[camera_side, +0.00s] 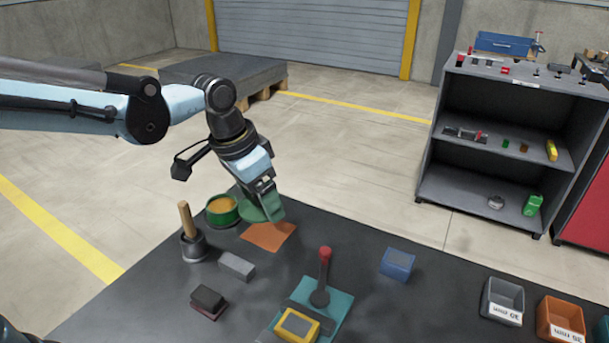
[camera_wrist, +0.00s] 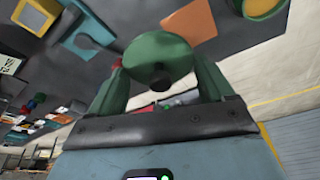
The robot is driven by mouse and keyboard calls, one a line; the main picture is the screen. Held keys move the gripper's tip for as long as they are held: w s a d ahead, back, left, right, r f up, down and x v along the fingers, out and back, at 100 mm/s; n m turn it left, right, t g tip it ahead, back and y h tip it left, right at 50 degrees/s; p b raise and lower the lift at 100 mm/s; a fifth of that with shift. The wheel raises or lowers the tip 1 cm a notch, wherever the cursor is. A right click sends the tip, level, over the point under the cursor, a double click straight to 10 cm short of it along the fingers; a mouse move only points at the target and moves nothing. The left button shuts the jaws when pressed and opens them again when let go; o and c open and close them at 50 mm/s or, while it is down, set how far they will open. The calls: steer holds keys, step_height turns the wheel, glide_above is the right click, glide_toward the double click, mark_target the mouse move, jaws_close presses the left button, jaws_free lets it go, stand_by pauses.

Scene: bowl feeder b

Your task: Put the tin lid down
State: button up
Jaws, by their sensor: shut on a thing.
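My gripper (camera_side: 264,188) is shut on the tin lid (camera_side: 262,211), a round green disc with a knob. In the wrist view the lid (camera_wrist: 158,52) sits between the two fingers of my gripper (camera_wrist: 159,78), with its dark knob toward the camera. In the side view the lid is tilted, above the far edge of the dark table, beside the open green tin (camera_side: 222,216) with yellow-orange contents. The tin also shows in the wrist view (camera_wrist: 262,8), cut off at the top. The gap beneath the lid is hard to judge.
An orange cloth (camera_side: 268,237) lies just in front of the lid. A wooden-handled tool in a dark pot (camera_side: 192,245), a grey block (camera_side: 237,265) and a dark block (camera_side: 207,302) stand nearby. A blue block (camera_side: 397,264) is right. Bare tabletop (camera_side: 345,250) lies between.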

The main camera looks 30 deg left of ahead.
steer(key=d+f, duration=0.1)
steer(key=d, duration=0.3)
glide_above(273, 230)
steer(key=f, duration=0.5)
steer(key=s+f, duration=0.1)
steer(key=f, duration=0.1)
steer(key=shift+a+f, duration=0.25)
steer(key=shift+f, duration=2.05)
steer(key=shift+f, duration=0.15)
steer(key=o, duration=0.9)
